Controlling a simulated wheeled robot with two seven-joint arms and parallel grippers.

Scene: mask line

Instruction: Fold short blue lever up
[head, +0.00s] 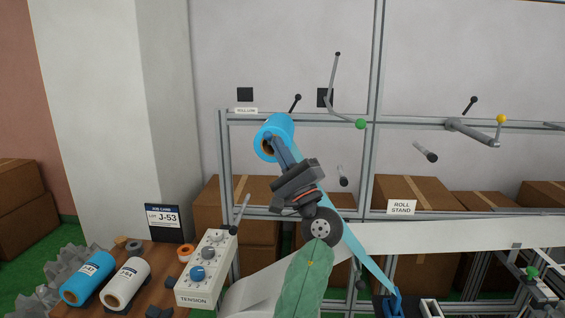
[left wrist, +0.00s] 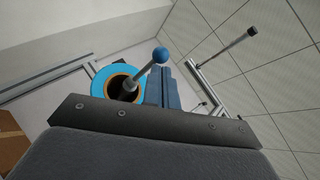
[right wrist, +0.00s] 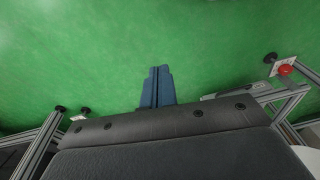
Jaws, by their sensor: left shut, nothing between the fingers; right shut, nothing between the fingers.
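The short blue lever (left wrist: 145,70) shows in the left wrist view as a grey rod with a blue ball end, angled up to the right across the core of the blue roll (left wrist: 119,86). In the head view I cannot make it out; my left gripper (head: 272,142) covers the front of the blue roll (head: 279,126). My left gripper (left wrist: 165,82) is shut and empty. Its fingertips appear close beside the ball; I cannot tell whether they touch. My right gripper (right wrist: 157,77) is shut and empty in the right wrist view, above green floor.
A rod with a green ball (head: 360,124) and a crank with a yellow ball (head: 501,119) are on the frame to the right. A tension box (head: 206,270) and spare rolls (head: 88,278) stand lower left. A red button (right wrist: 285,70) is near my right gripper.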

